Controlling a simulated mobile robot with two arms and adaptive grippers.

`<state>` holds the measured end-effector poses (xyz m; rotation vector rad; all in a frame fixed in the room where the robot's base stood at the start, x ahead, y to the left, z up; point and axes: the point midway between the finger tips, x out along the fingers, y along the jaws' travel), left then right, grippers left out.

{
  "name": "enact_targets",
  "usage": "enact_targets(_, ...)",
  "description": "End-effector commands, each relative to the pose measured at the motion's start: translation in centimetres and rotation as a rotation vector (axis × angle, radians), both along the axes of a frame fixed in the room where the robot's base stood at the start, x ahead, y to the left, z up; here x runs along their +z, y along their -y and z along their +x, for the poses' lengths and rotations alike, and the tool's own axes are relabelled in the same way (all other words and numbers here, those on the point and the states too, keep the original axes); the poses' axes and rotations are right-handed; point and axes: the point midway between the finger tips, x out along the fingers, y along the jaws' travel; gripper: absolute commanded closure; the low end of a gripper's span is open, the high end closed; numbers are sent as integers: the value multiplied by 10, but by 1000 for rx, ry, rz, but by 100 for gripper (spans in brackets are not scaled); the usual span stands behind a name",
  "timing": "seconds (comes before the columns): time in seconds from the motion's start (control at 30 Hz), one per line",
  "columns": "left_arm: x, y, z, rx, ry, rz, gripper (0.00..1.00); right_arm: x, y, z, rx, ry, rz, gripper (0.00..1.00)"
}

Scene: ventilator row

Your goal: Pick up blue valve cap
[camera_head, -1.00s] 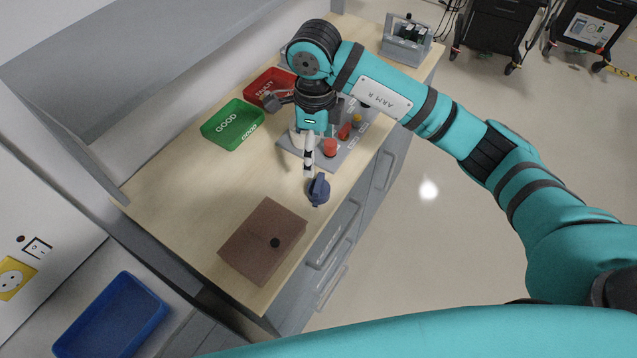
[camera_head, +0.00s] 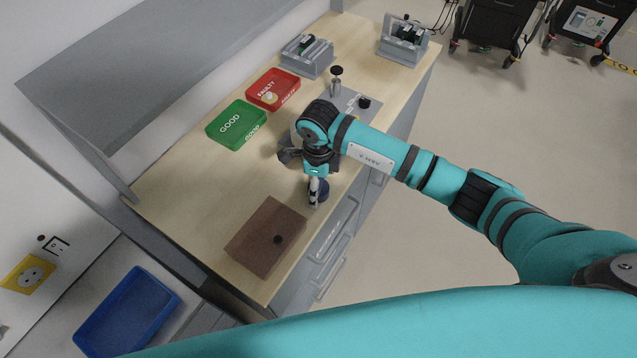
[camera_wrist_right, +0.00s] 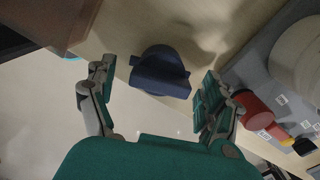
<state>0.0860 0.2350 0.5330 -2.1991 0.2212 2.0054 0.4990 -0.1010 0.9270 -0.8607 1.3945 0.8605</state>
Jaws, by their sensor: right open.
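The blue valve cap (camera_head: 323,190) lies near the front edge of the wooden bench top, partly hidden behind my right gripper in the head view. In the right wrist view the dark blue cap (camera_wrist_right: 160,72) shows whole, with a raised bar across its round body. My right gripper (camera_head: 313,203) is just over and beside the cap. In the right wrist view my right gripper (camera_wrist_right: 155,85) is open, with one finger on each side of the cap and gaps between; neither finger appears to touch it. My left gripper is not in view.
A brown box (camera_head: 262,240) stands close on the near side. A green GOOD tray (camera_head: 237,138) and a red FAULTY tray (camera_head: 290,78) lie further back. A grey fixture plate holds a red part (camera_wrist_right: 253,108) beside the gripper.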

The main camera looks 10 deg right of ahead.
Motion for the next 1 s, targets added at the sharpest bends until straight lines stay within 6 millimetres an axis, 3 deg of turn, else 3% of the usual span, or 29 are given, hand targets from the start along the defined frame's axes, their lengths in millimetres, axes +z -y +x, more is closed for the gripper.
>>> enact_targets(0.13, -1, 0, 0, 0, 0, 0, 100, 0, 0, 0, 0, 0, 0, 15)
enact_targets(0.6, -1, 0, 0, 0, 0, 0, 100, 0, 0, 0, -1, 0, 0, 74)
enact_targets(1.0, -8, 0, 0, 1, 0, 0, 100, 9, 0, 2, -1, 5, 1, 74)
